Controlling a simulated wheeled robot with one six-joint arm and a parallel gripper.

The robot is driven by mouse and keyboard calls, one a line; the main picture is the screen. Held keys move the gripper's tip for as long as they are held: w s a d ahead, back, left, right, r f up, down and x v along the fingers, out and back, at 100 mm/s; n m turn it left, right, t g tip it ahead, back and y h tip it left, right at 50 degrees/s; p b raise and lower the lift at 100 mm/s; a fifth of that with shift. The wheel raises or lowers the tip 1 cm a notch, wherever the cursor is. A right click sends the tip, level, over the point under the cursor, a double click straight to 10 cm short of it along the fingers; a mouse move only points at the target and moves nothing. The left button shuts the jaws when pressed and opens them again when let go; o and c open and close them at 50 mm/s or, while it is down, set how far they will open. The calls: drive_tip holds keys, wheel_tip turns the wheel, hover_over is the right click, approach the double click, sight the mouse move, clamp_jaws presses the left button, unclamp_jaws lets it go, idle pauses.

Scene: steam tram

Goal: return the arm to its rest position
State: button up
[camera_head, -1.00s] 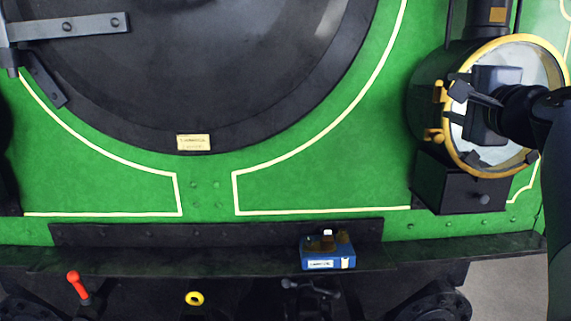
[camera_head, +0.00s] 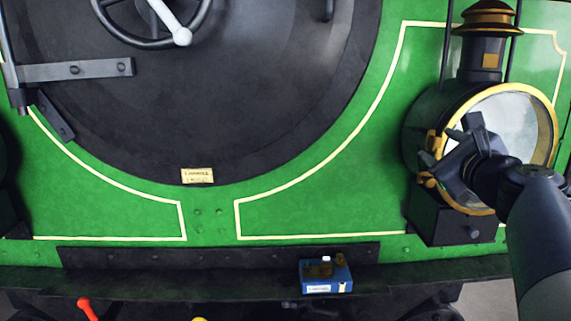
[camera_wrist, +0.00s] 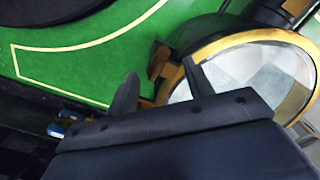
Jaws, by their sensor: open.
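My gripper (camera_head: 440,150) is at the right in the head view, at the end of my dark arm. It overlaps the left part of a round lamp (camera_head: 535,105) with a brass rim and pale glass. I cannot tell whether the fingers touch the lamp.
A blue box (camera_head: 325,275) with small items sits on the dark front ledge (camera_head: 200,280). A red-topped lever (camera_head: 86,307) is at lower left. The round black door (camera_head: 250,90) carries a handwheel (camera_head: 150,20). The green front between door and lamp is clear.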

drive_tip(key=m+p, duration=0.8)
drive_tip(key=shift+f, duration=0.1)
drive_tip(key=shift+m, duration=0.3)
drive_tip(key=shift+f, duration=0.1)
